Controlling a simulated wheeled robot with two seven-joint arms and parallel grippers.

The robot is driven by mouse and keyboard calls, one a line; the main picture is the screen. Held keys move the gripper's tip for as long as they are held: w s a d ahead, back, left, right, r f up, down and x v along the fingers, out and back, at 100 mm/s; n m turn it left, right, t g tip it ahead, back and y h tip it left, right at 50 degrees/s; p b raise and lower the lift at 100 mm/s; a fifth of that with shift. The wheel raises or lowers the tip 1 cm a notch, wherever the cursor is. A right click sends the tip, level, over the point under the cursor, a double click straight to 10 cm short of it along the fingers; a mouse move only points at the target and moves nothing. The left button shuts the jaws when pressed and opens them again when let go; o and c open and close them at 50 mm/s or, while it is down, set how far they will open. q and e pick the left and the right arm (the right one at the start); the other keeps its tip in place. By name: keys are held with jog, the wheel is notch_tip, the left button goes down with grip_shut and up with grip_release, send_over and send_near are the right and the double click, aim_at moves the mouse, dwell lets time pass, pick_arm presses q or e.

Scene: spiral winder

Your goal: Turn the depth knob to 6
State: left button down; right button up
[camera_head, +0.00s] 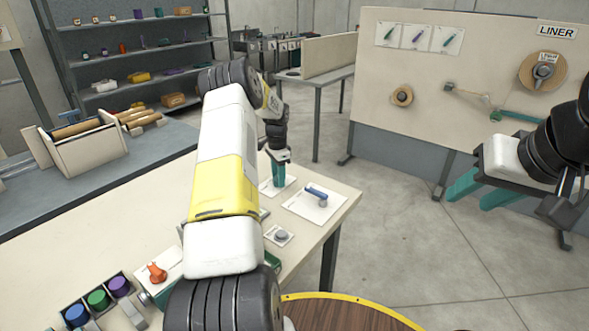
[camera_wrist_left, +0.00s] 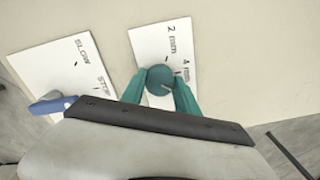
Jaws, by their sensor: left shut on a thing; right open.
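The round dark teal depth knob (camera_wrist_left: 160,79) sits on a white plate (camera_wrist_left: 150,45) marked "2 mm" and "4 mm" in the left wrist view; any further marks are hidden. My left gripper (camera_wrist_left: 162,83) is shut on the knob, one teal finger at each side. A pale line shows on the knob's face, but I cannot tell which mark it points to. In the head view my left gripper (camera_head: 278,170) reaches down onto the plate at the table's far end and hides the knob. My right gripper (camera_head: 480,190) is open and empty at the right, above the floor.
A blue lever (camera_head: 316,193) on a plate marked "SLOW" and "STOP" stands beside the depth plate. A grey knob (camera_head: 280,236), an orange knob (camera_head: 157,273) and coloured buttons (camera_head: 98,299) sit nearer on the table. The liner panel (camera_head: 440,100) stands at the back right.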

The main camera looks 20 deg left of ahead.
pick_arm(q)
jog(key=shift+m, duration=1.9)
jog(key=c, duration=0.9)
grip_release()
jog(key=shift+r, duration=3.9)
jog(key=shift+r, duration=0.1)
